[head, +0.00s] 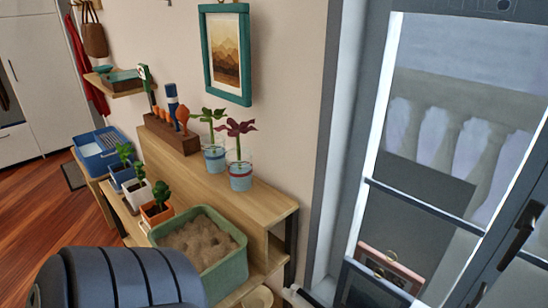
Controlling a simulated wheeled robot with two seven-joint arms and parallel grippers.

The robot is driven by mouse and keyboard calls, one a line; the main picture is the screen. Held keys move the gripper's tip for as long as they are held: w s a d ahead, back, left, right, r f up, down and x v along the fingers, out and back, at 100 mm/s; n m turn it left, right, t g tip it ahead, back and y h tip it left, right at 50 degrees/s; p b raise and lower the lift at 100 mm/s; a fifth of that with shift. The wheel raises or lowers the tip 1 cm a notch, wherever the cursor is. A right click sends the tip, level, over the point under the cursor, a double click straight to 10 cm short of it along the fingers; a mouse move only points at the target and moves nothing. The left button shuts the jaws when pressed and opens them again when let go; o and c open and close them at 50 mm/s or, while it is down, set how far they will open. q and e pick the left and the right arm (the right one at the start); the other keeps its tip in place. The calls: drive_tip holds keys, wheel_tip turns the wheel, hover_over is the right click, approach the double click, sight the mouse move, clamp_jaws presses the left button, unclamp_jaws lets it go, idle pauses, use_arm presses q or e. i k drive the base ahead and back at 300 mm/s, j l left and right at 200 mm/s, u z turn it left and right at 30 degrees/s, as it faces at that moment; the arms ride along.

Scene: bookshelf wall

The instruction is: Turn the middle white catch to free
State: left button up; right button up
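I cannot make out any white catch in the head view. A dark door or window frame with glass (420,205) stands at the right, and a black handle (522,228) sits on it at the right edge. A dark blue rounded link of mine fills the bottom left. Neither of my grippers shows in this view.
A wooden tiered bench (270,205) along the wall holds potted plants, a green sand tray (238,262) and a blue crate (97,155). A teal picture frame (247,50) hangs above. Wooden floor (50,220) is clear at left.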

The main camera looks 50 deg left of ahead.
sight(293, 288)
drive_tip(key=u, duration=1.4)
drive_tip(key=k+l, duration=0.15)
drive_tip(key=l, duration=0.15)
drive_tip(key=k+l, duration=0.1)
drive_tip(key=l, duration=0.25)
drive_tip(key=k+l, duration=0.15)
drive_tip(key=l, duration=0.15)
drive_tip(key=k+l, duration=0.15)
drive_tip(key=l, duration=0.15)
drive_tip(key=u, duration=0.05)
